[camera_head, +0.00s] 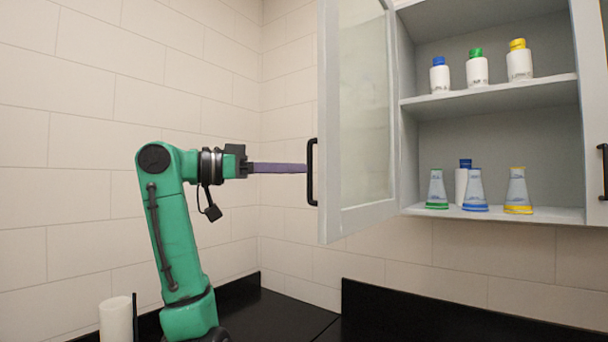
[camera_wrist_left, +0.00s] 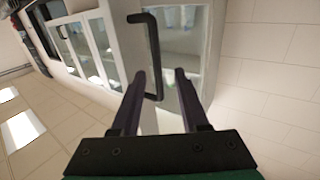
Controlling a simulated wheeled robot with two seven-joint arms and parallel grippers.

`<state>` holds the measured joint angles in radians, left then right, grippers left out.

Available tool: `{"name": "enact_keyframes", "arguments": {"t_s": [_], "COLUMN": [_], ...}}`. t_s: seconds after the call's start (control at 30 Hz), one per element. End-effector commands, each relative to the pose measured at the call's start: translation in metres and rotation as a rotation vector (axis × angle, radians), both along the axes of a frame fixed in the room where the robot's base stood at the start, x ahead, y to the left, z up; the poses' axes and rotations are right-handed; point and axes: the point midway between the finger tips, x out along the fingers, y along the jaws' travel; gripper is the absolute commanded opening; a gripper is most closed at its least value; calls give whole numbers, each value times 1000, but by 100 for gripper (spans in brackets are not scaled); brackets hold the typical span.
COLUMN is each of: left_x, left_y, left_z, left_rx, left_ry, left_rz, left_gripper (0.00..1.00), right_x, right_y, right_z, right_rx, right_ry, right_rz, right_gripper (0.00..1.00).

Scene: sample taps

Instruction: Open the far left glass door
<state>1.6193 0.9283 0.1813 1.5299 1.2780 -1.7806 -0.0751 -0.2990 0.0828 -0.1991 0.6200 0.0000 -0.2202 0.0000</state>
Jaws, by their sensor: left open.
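The far left glass door (camera_head: 365,110) of the wall cabinet stands swung open, with its white frame and pale glass pane facing left. Its black bar handle (camera_head: 310,172) is on the door's free edge. My left gripper (camera_head: 304,168) is level with the handle, its fingertips at or very near it. In the left wrist view the open fingers (camera_wrist_left: 158,80) stand apart, with the lower part of the handle (camera_wrist_left: 153,50) between their tips. I cannot tell whether either finger touches it. My right gripper is not in view.
The open cabinet holds white bottles (camera_head: 478,70) on its upper shelf and flasks (camera_head: 474,190) plus a bottle on its lower shelf. Another door's handle (camera_head: 603,172) is at the right edge. A white cylinder (camera_head: 116,320) stands at lower left. A black counter (camera_head: 275,315) lies below.

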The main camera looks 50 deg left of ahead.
Motion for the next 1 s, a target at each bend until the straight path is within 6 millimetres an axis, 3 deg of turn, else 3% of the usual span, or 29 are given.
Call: {"name": "enact_keyframes", "arguments": {"t_s": [0.2,0.4,1.0], "left_x": [-58,-91,-95], "left_y": [24,37,39], "left_z": [-2,-1,-2], "left_rx": [-3,-2,-1], "left_ry": [-2,3,5], "left_rz": [3,0,-1], "left_gripper": [45,45,45], "right_x": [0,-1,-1], "right_y": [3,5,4], "right_z": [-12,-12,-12], "right_rx": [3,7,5], "right_ry": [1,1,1], "right_rz": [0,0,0], "right_gripper": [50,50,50]}}
